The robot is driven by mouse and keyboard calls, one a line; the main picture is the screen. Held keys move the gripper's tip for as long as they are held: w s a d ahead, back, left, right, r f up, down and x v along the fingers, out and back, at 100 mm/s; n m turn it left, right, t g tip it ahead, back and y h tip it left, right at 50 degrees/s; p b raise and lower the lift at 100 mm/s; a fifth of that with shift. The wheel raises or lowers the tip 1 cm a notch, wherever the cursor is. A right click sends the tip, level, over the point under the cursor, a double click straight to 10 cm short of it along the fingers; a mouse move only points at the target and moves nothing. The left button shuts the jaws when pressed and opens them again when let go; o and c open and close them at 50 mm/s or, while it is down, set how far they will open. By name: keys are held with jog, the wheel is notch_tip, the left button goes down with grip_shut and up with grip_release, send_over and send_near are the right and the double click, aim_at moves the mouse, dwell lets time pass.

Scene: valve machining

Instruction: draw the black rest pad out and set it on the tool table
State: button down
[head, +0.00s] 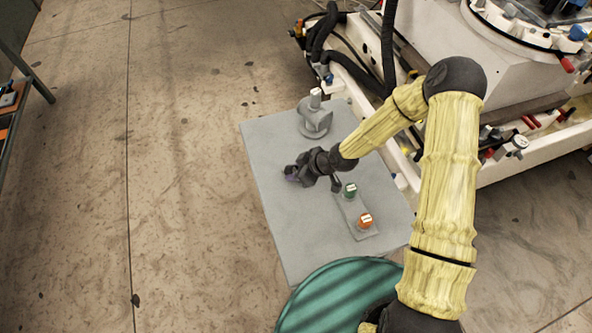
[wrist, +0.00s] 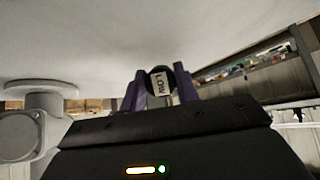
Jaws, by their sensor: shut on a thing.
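My gripper (head: 292,174) is over the left-middle part of a grey tabletop (head: 280,240). In the wrist view its two purple fingers (wrist: 160,88) are shut on a round black pad (wrist: 181,76) with a white "LOW" label. The pad is between the fingertips; in the head view the gripper hides it. How far the pad is from the grey surface cannot be told. A grey holder (head: 349,211) to the right of my gripper bears a green-sided pad (head: 350,190) and an orange-sided pad (head: 365,219), both with white labels.
A grey valve-like body (head: 314,120) stands at the table's back and also shows at left in the wrist view (wrist: 22,135). A white machine (head: 450,60) with black hoses borders the table on the right. The table's left and front areas are clear.

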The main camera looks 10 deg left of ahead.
jog(key=c, duration=1)
grip_release()
jog(key=shift+o, duration=0.2)
jog(key=p+v, duration=0.2)
jog(key=v, duration=1.5)
jog(key=shift+r, duration=0.2)
jog(key=shift+d, duration=0.15)
jog(key=s+d+r+m+h+p, duration=0.4)
jog(key=d+r+m, duration=0.3)
jog(key=r, duration=0.3)
jog(key=s+d+r+m+h+p, duration=0.3)
jog(key=s+d+r+m+p, duration=0.1)
jog(key=d+r+m, duration=0.4)
notch_tip(320, 180, up, 2)
jog(key=shift+s+d+r+t+h, duration=0.15)
jog(key=shift+s+d+t+h, duration=0.2)
jog(key=shift+s+d, duration=0.4)
